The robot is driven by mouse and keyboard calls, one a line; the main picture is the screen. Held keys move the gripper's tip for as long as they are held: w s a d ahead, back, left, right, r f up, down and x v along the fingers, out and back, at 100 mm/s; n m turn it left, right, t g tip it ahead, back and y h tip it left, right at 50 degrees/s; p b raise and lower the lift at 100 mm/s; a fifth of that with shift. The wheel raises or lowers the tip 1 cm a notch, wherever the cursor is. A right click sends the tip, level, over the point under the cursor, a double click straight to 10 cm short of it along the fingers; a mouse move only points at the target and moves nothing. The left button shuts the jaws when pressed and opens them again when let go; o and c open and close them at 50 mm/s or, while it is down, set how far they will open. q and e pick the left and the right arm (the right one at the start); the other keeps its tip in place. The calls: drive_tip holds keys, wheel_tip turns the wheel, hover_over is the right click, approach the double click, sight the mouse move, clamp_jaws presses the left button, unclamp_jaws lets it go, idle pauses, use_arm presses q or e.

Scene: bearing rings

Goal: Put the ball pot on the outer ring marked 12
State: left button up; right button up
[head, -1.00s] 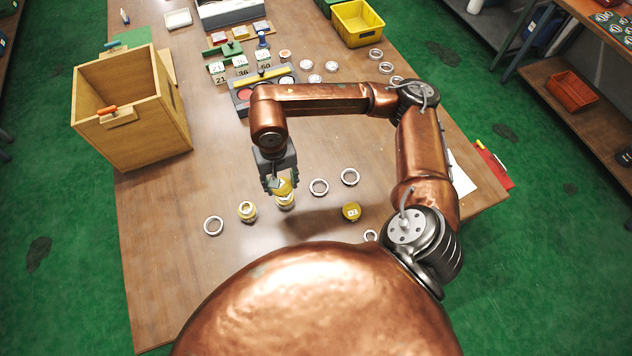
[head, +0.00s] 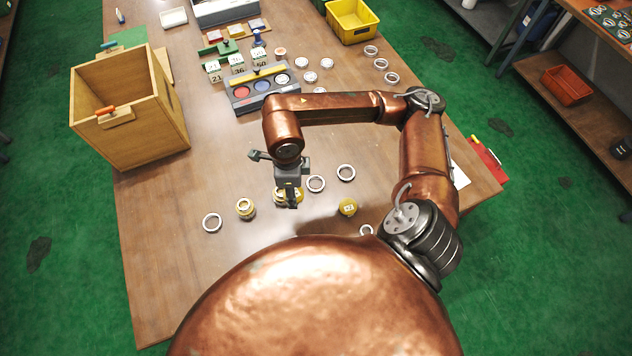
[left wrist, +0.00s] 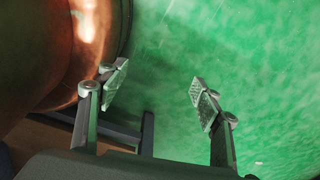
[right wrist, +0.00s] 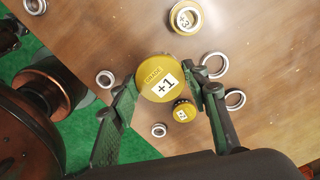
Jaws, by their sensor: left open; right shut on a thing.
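My right gripper (right wrist: 160,88) is shut on a yellow-lidded pot marked +1 (right wrist: 158,80), held between its fingertips. In the head view, the right gripper (head: 288,195) is low over the front of the table, and it partly hides that pot. A pot marked +3 (right wrist: 184,17) stands with a ring around or under it; I cannot tell which. A smaller-looking pot marked +2 (right wrist: 184,112) stands alone. Bare steel rings (right wrist: 214,65) (right wrist: 235,99) lie close by; no number 12 is readable on any. My left gripper (left wrist: 163,100) is open and empty above the green floor.
More rings lie at the front left (head: 212,222) and front right (head: 366,230). A wooden box (head: 130,110) stands at the left. A tray with coloured round wells (head: 262,90), numbered tags (head: 238,70) and a yellow bin (head: 352,20) are farther back.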

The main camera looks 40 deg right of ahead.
drive_tip(key=m, duration=0.2)
drive_tip(key=s+m, duration=0.1)
drive_tip(key=m, duration=0.1)
drive_tip(key=shift+d+r, duration=0.1)
drive_tip(key=m, duration=0.1)
drive_tip(key=s+m, duration=0.1)
drive_tip(key=m, duration=0.1)
drive_tip(key=shift+d+m, duration=0.1)
drive_tip(key=shift+m, duration=0.2)
drive_tip(key=m, duration=0.3)
drive_tip(key=shift+s+d+r+m+p, duration=0.1)
drive_tip(key=shift+s+m+p, duration=0.25)
drive_tip(key=shift+m, duration=0.05)
drive_tip(key=m, duration=0.8)
hover_over(316, 183)
drive_tip(key=f, duration=0.8)
drive_tip(key=shift+s+a+f+p, duration=0.2)
drive_tip(key=shift+s+a+p, duration=0.1)
drive_tip(key=shift+a, duration=0.1)
drive_tip(key=shift+w+d+f, duration=0.2)
drive_tip(key=shift+d+f, duration=0.05)
drive_tip(key=shift+f, duration=0.15)
drive_tip(key=f, duration=0.3)
drive_tip(key=shift+w+d+f, duration=0.2)
drive_tip(key=shift+f, duration=0.1)
use_arm(q)
drive_tip(key=shift+s+r, duration=0.15)
drive_tip(key=shift+r, duration=0.6)
